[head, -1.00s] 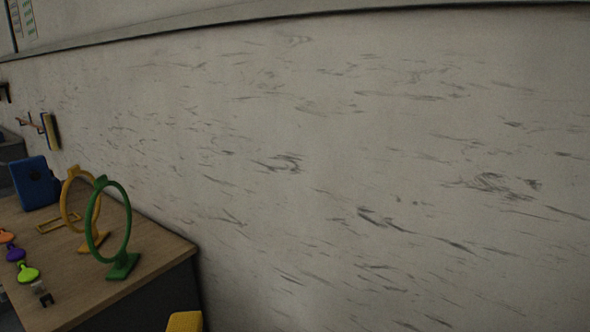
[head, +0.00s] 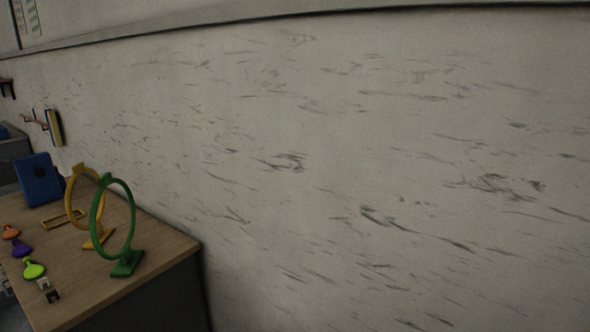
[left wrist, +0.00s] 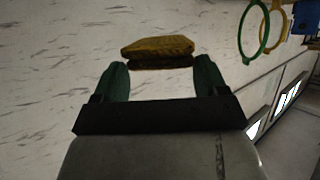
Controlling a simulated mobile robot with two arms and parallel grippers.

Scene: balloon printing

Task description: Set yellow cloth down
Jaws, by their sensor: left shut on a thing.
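The yellow cloth (left wrist: 158,48) is a small folded, brownish-yellow pad in the left wrist view. It sits at the fingertips of my left gripper (left wrist: 160,66), which is shut on it with one dark green finger at each side. The whitish, dark-streaked wall shows behind it. Neither the cloth nor my left gripper shows in the head view now. My right gripper is in neither view.
A wooden-topped table (head: 155,258) stands at the left of the head view. It bears a green ring stand (head: 127,262), a yellow ring stand (head: 70,205), a blue block (head: 38,180) and several coloured tags, including a lime one (head: 34,270). The wall runs behind.

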